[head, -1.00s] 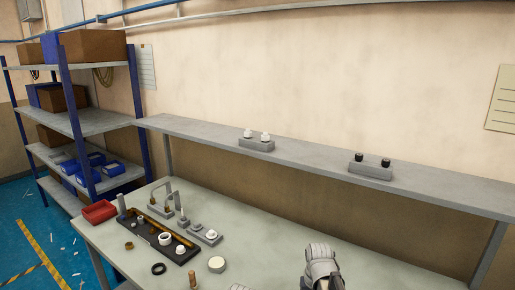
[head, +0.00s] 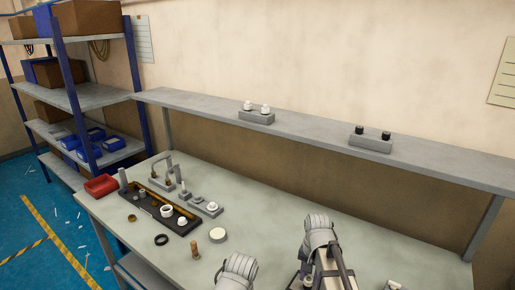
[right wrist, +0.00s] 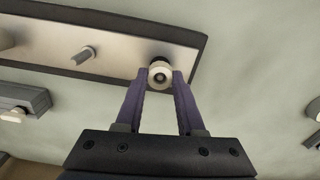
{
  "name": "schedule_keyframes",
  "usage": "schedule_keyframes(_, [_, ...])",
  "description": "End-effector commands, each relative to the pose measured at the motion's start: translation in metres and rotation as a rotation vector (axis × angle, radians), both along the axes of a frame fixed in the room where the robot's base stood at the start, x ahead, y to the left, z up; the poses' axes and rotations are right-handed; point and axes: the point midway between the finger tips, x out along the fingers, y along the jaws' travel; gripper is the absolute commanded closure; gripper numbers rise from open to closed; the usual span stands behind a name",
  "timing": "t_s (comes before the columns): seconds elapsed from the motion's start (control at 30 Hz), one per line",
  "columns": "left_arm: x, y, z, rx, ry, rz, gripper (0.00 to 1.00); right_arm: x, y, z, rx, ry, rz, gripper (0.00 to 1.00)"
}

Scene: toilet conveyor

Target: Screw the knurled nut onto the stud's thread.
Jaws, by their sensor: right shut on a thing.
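In the right wrist view, my right gripper (right wrist: 160,78) is shut on a small round cream-coloured piece with a dark centre, which looks like the knurled nut (right wrist: 160,68). The nut is between the fingertips, over the right end of a pale metal plate (right wrist: 120,50). I cannot tell whether it sits on a thread. A bare grey stud (right wrist: 85,54) stands on the plate to its left. In the head view, my right arm reaches down at the lower right and its fingertips are not clear. Only a grey link of my left arm shows; its gripper is out of view.
A black tray (head: 154,214) with small parts lies on the bench's left side, near a red bin (head: 101,186). A black ring (head: 161,240), brown peg (head: 195,249) and pale disc (head: 218,235) lie nearby. A grey shelf (head: 315,133) runs behind. The middle of the bench is mostly clear.

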Motion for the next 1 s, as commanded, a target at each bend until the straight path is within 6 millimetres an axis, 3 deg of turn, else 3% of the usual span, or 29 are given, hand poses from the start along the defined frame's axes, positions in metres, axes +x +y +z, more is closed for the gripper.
schedule_keyframes(0.37, [0.0, 0.0, -0.0001, 0.0, 0.0, 0.0, 0.31, -0.0001, 0.0, -0.0001, 0.0, 0.0, -0.036, 1.0])
schedule_keyframes(0.7, [0.0, 0.0, -0.0003, 0.0, 0.0, 0.0, 0.31, -0.0001, 0.0, -0.0003, 0.0, 0.0, -0.401, 1.0])
schedule_keyframes(1.0, [0.0, 0.0, -0.0003, 0.0, 0.0, 0.0, 0.31, -0.0001, 0.0, -0.0003, 0.0, 0.0, -0.466, 1.0])
